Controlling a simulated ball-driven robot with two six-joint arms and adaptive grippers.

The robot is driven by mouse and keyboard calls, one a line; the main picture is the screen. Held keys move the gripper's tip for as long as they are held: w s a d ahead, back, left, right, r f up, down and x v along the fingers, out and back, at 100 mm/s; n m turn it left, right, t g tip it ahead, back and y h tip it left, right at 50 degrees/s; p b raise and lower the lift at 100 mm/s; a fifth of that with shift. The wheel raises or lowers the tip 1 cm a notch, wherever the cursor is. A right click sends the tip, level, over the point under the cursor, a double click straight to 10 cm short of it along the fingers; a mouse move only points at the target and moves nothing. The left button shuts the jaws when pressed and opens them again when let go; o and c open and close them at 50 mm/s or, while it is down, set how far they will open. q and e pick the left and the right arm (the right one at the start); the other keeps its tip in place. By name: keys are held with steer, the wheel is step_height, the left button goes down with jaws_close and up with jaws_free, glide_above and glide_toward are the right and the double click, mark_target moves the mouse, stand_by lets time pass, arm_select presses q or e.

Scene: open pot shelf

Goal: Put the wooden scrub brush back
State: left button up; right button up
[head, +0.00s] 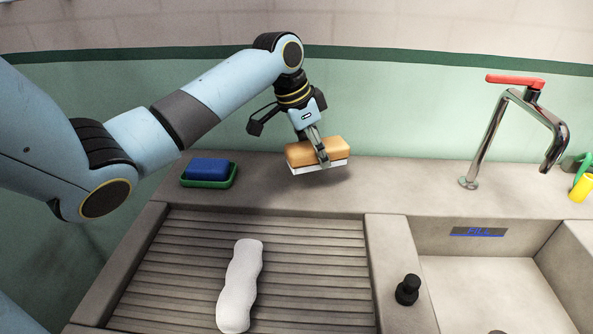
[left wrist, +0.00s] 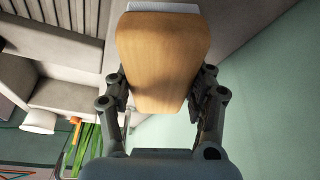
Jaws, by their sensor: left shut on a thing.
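The wooden scrub brush (head: 312,152) has a tan wooden block and white bristles facing down. My left gripper (head: 322,152) is shut on it and holds it above the back ledge of the sink unit, with a shadow beneath it. In the left wrist view the brush's wooden block (left wrist: 162,60) sits between the two fingers (left wrist: 160,95), with a strip of white bristles at its far end. My right gripper is in neither view.
A blue sponge (head: 207,168) lies in a green tray (head: 222,183) on the ledge, left of the brush. A white cloth-like roll (head: 240,285) lies on the ribbed drainboard (head: 185,270). A black knob (head: 408,290) and a red-handled tap (head: 490,130) stand to the right. The ledge between brush and tap is clear.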

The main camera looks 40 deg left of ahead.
arm_select(q)
glide_above(301, 181)
steer(key=f, duration=0.2)
steer(key=s+f, duration=0.1)
steer(key=shift+a, duration=0.35)
steer(key=shift+f, duration=2.05)
steer(key=shift+f, duration=0.15)
steer(key=o, duration=1.2)
steer(key=v, duration=1.2)
steer(key=shift+p, duration=0.35)
